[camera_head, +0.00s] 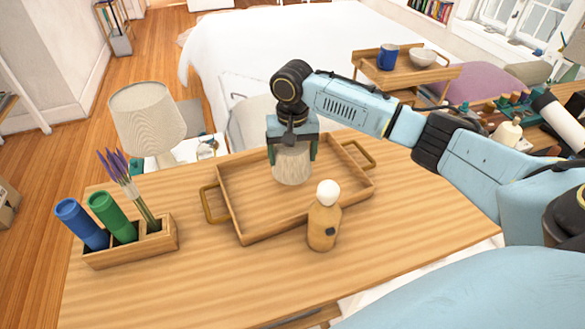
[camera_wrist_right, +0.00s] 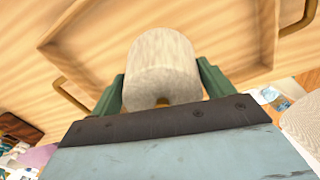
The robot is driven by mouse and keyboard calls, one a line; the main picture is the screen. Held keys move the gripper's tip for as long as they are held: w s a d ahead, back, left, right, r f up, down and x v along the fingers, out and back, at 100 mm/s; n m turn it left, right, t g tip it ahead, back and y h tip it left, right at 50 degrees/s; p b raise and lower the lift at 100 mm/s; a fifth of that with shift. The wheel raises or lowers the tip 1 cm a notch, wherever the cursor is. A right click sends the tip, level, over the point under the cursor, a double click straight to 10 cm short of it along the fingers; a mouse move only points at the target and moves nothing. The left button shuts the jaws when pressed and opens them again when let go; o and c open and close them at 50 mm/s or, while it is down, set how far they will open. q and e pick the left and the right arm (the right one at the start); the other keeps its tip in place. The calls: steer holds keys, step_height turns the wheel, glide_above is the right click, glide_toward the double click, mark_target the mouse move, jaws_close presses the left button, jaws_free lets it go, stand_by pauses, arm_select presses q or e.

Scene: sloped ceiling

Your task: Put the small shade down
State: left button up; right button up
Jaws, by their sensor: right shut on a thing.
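The small shade (camera_head: 292,167) is a pale, cloth-like cylinder, and it also shows in the right wrist view (camera_wrist_right: 163,62). My right gripper (camera_head: 292,150) is shut on it from above, with a green finger on each side. The shade is over the wooden tray (camera_head: 246,237), which has brass handles. I cannot tell whether the shade touches the tray floor. A wooden lamp base (camera_head: 323,224) with a white bulb stands upright on the table, against the tray's front edge in the picture. My left gripper is not in view.
A wooden holder (camera_head: 130,255) with blue and green cylinders and purple-tipped stems stands at the table's left. A larger shaded lamp (camera_head: 148,118) stands behind it. The table (camera_head: 400,228) is clear to the right and in front. A bed (camera_head: 270,45) lies beyond.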

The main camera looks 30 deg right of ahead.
step_height(320, 180, down, 5)
steer(key=shift+r, duration=0.2)
steer(key=shift+f, duration=0.3)
steer(key=o, duration=0.9)
steer(key=shift+f, duration=0.1)
steer(key=shift+r+b, duration=0.3)
steer(key=shift+r, duration=0.15)
step_height(320, 180, up, 12)
steer(key=shift+r+p, duration=0.1)
steer(key=shift+p, duration=0.65)
